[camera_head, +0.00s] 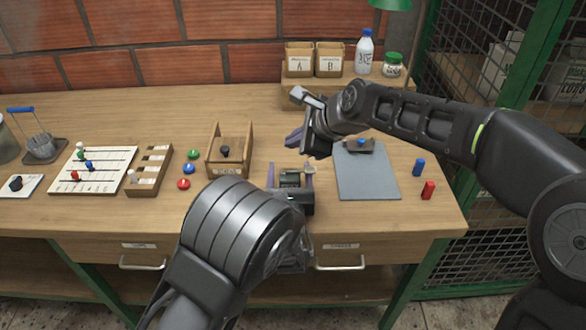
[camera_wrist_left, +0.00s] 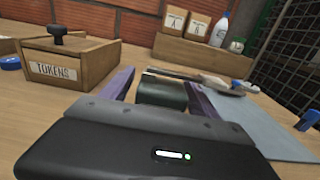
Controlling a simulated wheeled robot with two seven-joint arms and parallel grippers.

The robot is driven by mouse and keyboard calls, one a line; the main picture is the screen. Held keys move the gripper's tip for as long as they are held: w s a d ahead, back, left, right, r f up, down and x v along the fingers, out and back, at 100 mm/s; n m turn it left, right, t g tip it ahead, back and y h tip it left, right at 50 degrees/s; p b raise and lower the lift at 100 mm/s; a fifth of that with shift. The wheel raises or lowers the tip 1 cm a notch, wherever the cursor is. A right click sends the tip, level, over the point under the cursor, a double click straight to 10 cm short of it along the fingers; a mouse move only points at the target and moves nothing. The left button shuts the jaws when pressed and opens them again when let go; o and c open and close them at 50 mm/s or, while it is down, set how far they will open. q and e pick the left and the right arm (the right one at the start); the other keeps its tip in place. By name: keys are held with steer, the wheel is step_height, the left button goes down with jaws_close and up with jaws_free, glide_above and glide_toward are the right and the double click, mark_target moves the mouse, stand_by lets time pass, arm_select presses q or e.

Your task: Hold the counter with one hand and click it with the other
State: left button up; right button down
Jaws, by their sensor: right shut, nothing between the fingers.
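In the left wrist view the counter (camera_wrist_left: 162,93) shows as a dark rounded shape between the purple fingers. My left gripper (camera_head: 291,173) is open, with a finger on each side of the counter and small gaps in the head view. My right gripper (camera_head: 297,138) is shut and empty, above and behind the counter, apart from it. The counter's lower part is hidden by my left gripper.
The tokens box (camera_head: 240,163) stands left of the counter. A grey mat (camera_head: 368,183) lies to the right, with a dark item with a blue top (camera_head: 360,145) on it. Coloured buttons (camera_head: 189,169) lie further left.

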arm_select(q)
steer(key=shift+s, duration=0.1)
steer(key=s, duration=1.1)
steer(key=shift+s, duration=0.4)
